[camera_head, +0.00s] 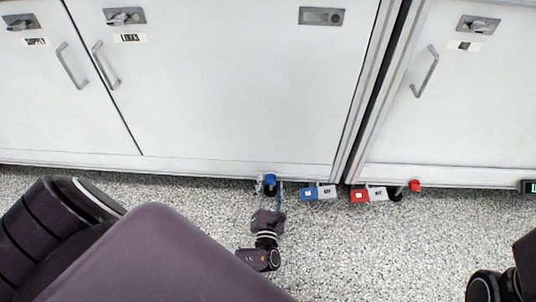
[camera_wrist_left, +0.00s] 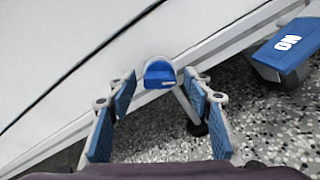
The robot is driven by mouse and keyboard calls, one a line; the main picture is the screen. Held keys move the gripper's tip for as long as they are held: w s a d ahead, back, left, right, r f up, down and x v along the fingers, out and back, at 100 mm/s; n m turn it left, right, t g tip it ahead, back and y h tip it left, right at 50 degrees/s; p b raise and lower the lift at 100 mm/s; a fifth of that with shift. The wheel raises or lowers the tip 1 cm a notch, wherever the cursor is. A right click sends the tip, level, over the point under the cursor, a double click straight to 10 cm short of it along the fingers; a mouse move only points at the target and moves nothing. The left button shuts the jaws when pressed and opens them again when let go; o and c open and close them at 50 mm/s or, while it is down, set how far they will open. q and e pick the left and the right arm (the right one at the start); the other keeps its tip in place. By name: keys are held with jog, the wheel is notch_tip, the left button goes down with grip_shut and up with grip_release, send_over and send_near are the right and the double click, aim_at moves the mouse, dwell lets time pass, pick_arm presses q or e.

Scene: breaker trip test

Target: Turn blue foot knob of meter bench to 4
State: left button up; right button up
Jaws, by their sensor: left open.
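The blue foot knob (camera_head: 270,179) sits low at the bottom edge of the white bench front, just above the floor. In the left wrist view the blue knob (camera_wrist_left: 158,74) is near the middle, with a flat blue front. My left gripper (camera_head: 268,189) is open, its fingers reaching toward the bench on either side of the knob. In the wrist view the blue-padded fingers of the left gripper (camera_wrist_left: 161,92) stand apart, with the knob visible between and beyond their tips. I cannot tell whether either finger touches it. My right gripper does not show.
A small lit display (camera_head: 529,187) is at the right edge.

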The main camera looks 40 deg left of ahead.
pick_arm(q)
jog(key=shift+c, duration=0.5)
jog(key=c, duration=1)
jog(key=shift+c, duration=0.2)
